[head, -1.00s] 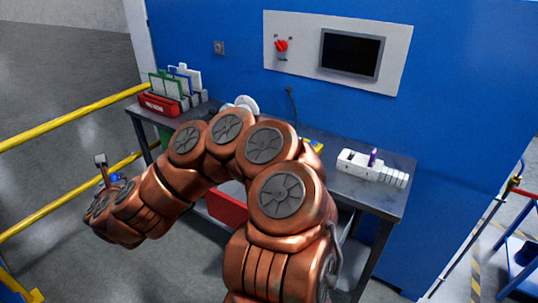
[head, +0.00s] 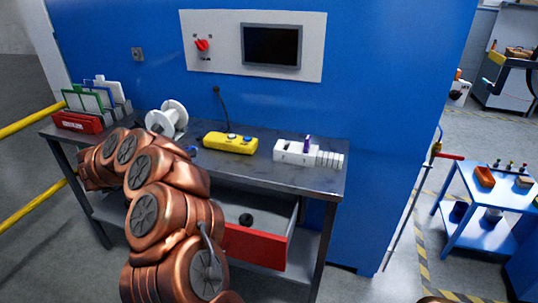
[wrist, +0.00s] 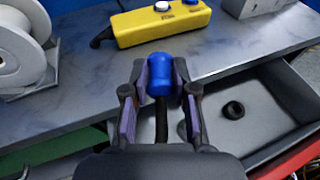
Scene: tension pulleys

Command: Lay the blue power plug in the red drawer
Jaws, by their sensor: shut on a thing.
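The blue power plug (wrist: 160,76) is held between the fingers of my gripper (wrist: 159,86), with a dark cord hanging below it. A small blue part of the plug (head: 192,151) shows beside my arm in the head view, where most of the gripper is hidden. The red drawer (head: 255,247) is pulled open under the tabletop, with a red front and a grey inside. In the wrist view the drawer (wrist: 275,137) lies to the right of the gripper. A black round thing (wrist: 233,110) sits in it, also seen in the head view (head: 246,219).
The workbench (head: 270,172) carries a yellow power strip (head: 230,143), a white spool (head: 166,119), a white block-shaped device (head: 295,152) and a red holder (head: 78,122). A blue wall stands behind. A blue table (head: 490,205) is at the far right; yellow rails are at left.

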